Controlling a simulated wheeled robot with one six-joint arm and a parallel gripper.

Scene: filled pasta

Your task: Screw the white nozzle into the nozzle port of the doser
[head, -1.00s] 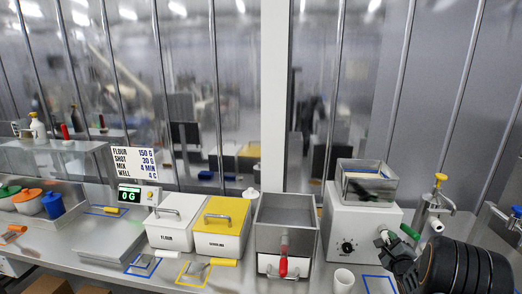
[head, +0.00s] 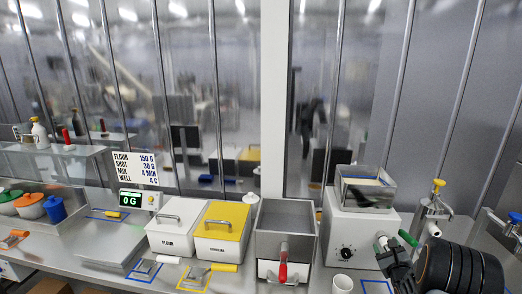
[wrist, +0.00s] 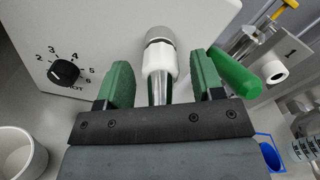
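The white doser (head: 366,237) stands at the right of the counter, with an open metal hopper on top. In the wrist view its front panel (wrist: 100,25) fills the upper left. The white nozzle (wrist: 158,62), a white collar with a metal tube, points toward my wrist. Its far end meets the metal port (wrist: 160,34) on the doser; how deep it sits I cannot tell. My gripper (wrist: 162,80) is open, its green fingers on either side of the nozzle with a gap at each side. In the head view my gripper (head: 396,252) largely hides the nozzle.
A green handle (wrist: 235,72) lies close beside my right finger. A yellow-topped fixture (head: 436,206) stands to the right. A black dial (wrist: 65,72) is on the doser's panel. A white cup (head: 342,284) stands at the doser's front left.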

